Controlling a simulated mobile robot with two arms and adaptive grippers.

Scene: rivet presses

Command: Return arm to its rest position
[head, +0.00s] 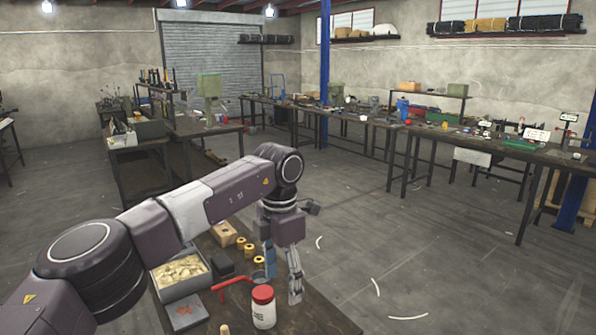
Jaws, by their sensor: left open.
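My left arm reaches in from the left side of the head view and bends down at its elbow. My left gripper (282,280) points down over the near wooden table (315,312). Its fingers are spread, with nothing seen between them. The gripper is beside a white jar with a red lid (263,307) and a small press with a red handle (232,284). I cannot tell whether the fingers touch anything. My right gripper is not in view.
A grey bin of pale pieces (161,291), a wooden block (225,234) and brass-coloured cylinders (247,249) crowd the table left of the gripper. The floor (430,270) to the right is open. Long workbenches (380,122) stand farther back.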

